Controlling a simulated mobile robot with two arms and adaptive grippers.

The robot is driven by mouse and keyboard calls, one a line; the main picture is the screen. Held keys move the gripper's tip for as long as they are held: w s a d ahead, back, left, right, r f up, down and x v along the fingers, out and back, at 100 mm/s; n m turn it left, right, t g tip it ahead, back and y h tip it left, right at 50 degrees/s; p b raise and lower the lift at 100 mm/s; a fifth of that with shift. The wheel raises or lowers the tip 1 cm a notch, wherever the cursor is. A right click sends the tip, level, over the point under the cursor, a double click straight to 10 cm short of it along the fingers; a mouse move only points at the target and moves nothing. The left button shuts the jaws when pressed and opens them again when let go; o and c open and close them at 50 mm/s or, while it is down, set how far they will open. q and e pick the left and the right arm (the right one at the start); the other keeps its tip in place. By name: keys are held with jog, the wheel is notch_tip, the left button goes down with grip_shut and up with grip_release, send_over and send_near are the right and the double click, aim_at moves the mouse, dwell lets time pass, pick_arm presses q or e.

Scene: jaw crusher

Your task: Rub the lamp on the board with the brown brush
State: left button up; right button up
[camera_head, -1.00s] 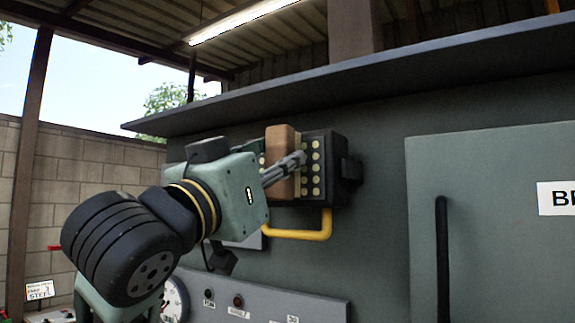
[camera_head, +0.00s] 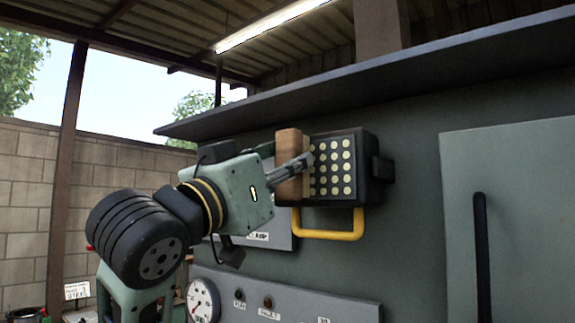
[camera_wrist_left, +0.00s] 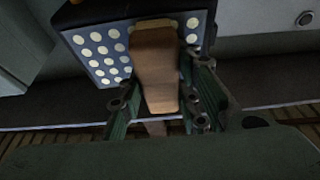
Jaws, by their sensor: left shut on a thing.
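The lamp (camera_head: 334,168) is a black box with rows of pale round lights, mounted on the grey-green board with a yellow bar below it. It also shows upside down in the left wrist view (camera_wrist_left: 98,50). My left gripper (camera_head: 300,168) is shut on the brown brush (camera_head: 288,160), a wooden block held upright at the left edge of the lamp's face. In the left wrist view, the brush (camera_wrist_left: 155,65) stands between the fingers and covers part of the lights. I cannot tell if its bristles touch the lamp. My right gripper is not in view.
The yellow bar (camera_head: 330,234) sticks out under the lamp. A control panel (camera_head: 290,300) with a gauge (camera_head: 203,300) and buttons lies below. A dark ledge (camera_head: 400,85) overhangs above. A door with a black handle (camera_head: 483,245) is to the right.

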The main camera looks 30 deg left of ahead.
pick_arm(q)
jog(key=shift+s+a, duration=0.2)
jog(key=shift+s, duration=2.6)
jog(key=s, duration=0.3)
jog(key=shift+s+a, duration=0.1)
jog(key=shift+a, duration=0.05)
